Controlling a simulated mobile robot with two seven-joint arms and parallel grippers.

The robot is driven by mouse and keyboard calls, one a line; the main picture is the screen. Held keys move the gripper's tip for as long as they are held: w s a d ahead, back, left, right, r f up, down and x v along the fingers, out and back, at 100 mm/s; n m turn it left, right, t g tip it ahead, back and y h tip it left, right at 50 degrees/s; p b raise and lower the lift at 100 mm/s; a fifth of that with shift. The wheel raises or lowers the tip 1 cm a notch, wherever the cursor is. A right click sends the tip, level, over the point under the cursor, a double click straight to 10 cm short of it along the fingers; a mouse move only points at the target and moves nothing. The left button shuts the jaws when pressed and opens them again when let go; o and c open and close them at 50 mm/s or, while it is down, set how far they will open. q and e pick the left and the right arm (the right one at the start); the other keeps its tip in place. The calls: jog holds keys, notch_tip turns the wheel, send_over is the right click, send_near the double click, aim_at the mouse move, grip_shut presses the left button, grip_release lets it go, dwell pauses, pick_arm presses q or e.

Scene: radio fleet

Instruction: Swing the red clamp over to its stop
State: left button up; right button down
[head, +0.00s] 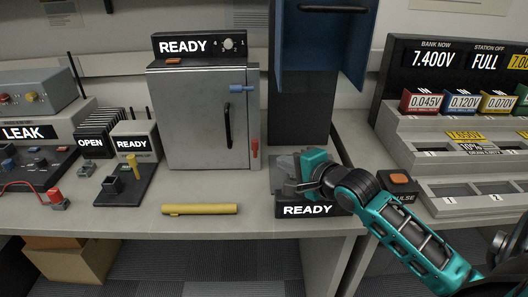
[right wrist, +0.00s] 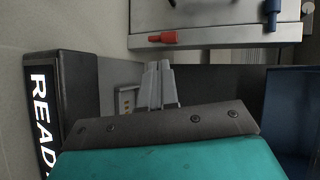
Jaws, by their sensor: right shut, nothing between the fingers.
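The red clamp (head: 255,149) is a small lever at the lower right edge of the grey cabinet (head: 190,125). It hangs straight down in the head view, beside the door rather than across it. In the right wrist view the red clamp (right wrist: 158,39) lies along the cabinet's edge, beyond my fingertips. My right gripper (head: 286,164) is just right of and below the clamp, over the base with the READY sign. In the right wrist view its fingers (right wrist: 158,70) are together and empty, apart from the clamp. My left gripper is in neither view.
A blue clamp (head: 241,88) lies level across the cabinet's upper right edge; the black door handle (head: 228,125) is between the clamps. A tall dark stand with a blue hood (head: 322,50) rises behind my right gripper. A yellow cylinder (head: 200,209) lies in front of the cabinet.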

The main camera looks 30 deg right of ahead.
aim_at(257, 147)
jog(key=x, duration=0.5)
jog(key=b+x, duration=0.1)
jog(key=x, duration=0.2)
jog(key=shift+w+r, duration=0.1)
jog(key=shift+r, duration=0.2)
jog(key=shift+w, duration=0.7)
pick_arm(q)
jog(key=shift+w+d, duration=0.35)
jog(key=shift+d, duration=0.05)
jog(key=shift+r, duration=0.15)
pick_arm(e)
jog(key=shift+w+r, duration=0.1)
